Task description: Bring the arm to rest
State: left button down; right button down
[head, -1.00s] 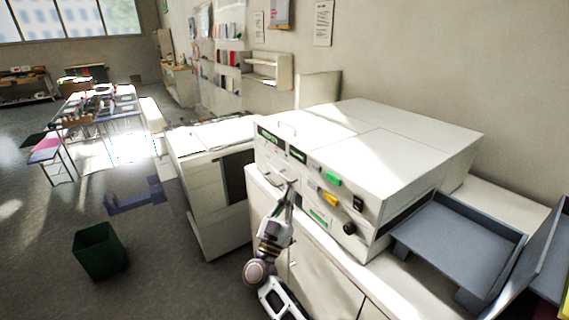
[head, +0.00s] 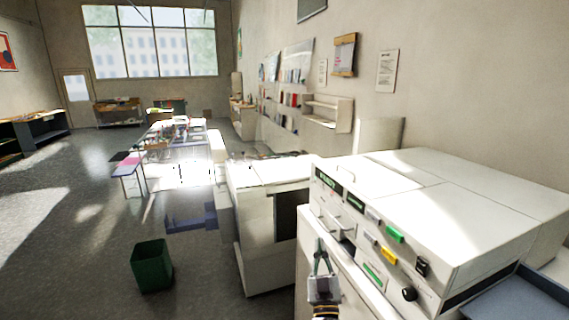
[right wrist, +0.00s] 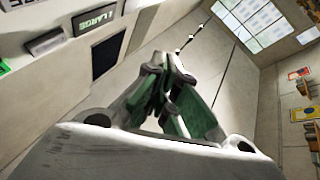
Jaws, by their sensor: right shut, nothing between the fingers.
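My right gripper (head: 321,262) is in front of the left part of the white machine's front panel in the head view, low and near the panel's drawers. Its fingers are shut with nothing between them; they also show in the right wrist view (right wrist: 168,82), with green pads. The white machine (head: 440,200) has green, yellow and black controls on its front. I cannot tell the exact gap between the fingers and the panel. My left gripper is not in view.
A second white cabinet (head: 268,240) stands left of the machine. A dark green bin (head: 152,268) stands on the floor. A blue-grey tray (head: 520,300) is at the lower right. Long tables (head: 180,145) with items are farther back. The floor at the left is open.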

jog(key=s+a+f+n+g+y, duration=0.1)
jog(key=s+f+n+g+y, duration=0.15)
jog(key=s+f+g, duration=0.35)
jog(key=s+f+n+g+y, duration=0.25)
jog(key=f+g+y, duration=0.2)
jog(key=f, duration=0.35)
jog(key=s+d+f+m+g+h, duration=0.2)
jog(key=s+d+f+g, duration=0.15)
jog(key=s, duration=0.35)
jog(key=s+d+f+m+g+h, duration=0.2)
jog(key=s+d+g+h, duration=0.1)
jog(key=s+d, duration=0.3)
jog(key=s+d+f+m+g+h, duration=0.1)
jog(key=s+d+f+g+h, duration=0.2)
jog(key=s, duration=0.5)
notch_tip(320, 180, down, 33)
jog(key=s+g+y, duration=0.1)
jog(key=s+g, duration=0.1)
jog(key=s+d+f, duration=0.2)
jog(key=s+f, duration=0.8)
jog(key=s, duration=0.1)
jog(key=s+d+f, duration=0.2)
jog(key=s+f, duration=0.8)
jog(key=s, duration=0.1)
jog(key=shift+s+d+g, duration=0.35)
jog(key=shift+g, duration=0.05)
